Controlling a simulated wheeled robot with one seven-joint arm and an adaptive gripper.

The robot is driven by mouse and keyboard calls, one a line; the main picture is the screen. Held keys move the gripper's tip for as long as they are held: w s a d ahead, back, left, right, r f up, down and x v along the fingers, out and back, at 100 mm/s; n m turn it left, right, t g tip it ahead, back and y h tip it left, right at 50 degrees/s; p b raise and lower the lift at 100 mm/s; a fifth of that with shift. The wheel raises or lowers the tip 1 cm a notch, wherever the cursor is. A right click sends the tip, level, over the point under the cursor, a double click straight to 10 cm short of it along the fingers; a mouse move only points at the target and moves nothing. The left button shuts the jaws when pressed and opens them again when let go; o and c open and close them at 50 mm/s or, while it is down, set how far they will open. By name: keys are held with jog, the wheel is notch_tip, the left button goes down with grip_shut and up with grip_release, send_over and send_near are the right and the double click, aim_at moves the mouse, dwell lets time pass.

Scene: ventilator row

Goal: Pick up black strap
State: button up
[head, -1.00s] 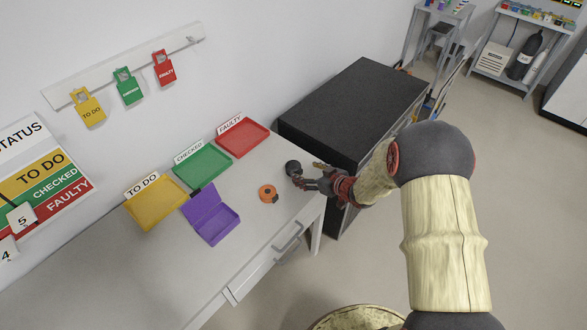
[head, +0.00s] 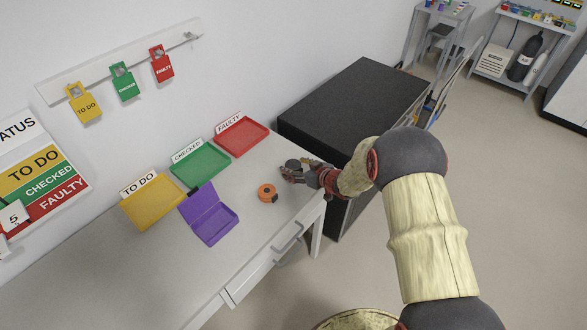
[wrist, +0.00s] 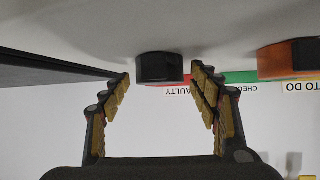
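The black strap (wrist: 159,67) appears in the wrist view as a dark rolled piece on the table, between and just beyond my fingertips. In the head view the strap (head: 292,164) is a small dark round shape near the table's right end, partly hidden by my gripper. My gripper (wrist: 160,80) is open, one finger to each side of the strap, with nothing held. In the head view my gripper (head: 289,174) is low over the tabletop at the strap's near side. I cannot tell whether a finger touches it.
An orange tape roll (head: 267,193) lies on the white table (head: 110,265), left of my gripper. Yellow (head: 157,221), green (head: 202,176) and red (head: 242,149) trays line the wall, with an open purple box (head: 212,227) in front. A black-topped cabinet (head: 350,105) stands right of the table.

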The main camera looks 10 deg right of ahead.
jog(key=c, duration=1)
jog(key=shift+c, duration=0.2)
